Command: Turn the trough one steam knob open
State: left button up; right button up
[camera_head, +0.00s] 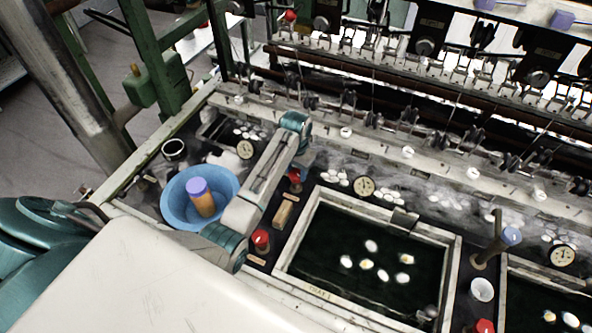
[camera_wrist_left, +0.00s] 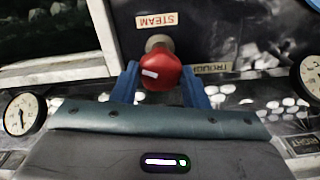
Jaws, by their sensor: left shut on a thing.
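The red steam knob (camera_wrist_left: 160,72) sits on a short metal stem beside a "STEAM" label (camera_wrist_left: 157,20) in the left wrist view. A small pale mark shows on its face. My left gripper (camera_wrist_left: 162,84) is shut on this knob, with one blue finger on each side. In the head view the red knob (camera_head: 294,177) is partly hidden by my left gripper (camera_head: 300,168), at the left of the first dark basin (camera_head: 292,243). How far the knob is turned cannot be told. My right gripper is not in view.
Another red knob (camera_head: 261,240) stands nearer. A blue bowl (camera_head: 170,213) with a purple-topped brown cylinder (camera_head: 203,203) lies left of my forearm. A dial gauge (camera_head: 364,187) and white cocoons (camera_head: 335,178) are behind the basin. The reeling machine (camera_head: 430,90) spans the back.

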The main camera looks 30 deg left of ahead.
pick_arm(q)
jog(key=shift+f+n, duration=0.1)
jog(key=shift+n, duration=2.2)
jog(key=o, duration=1)
jog(key=shift+c, duration=0.2)
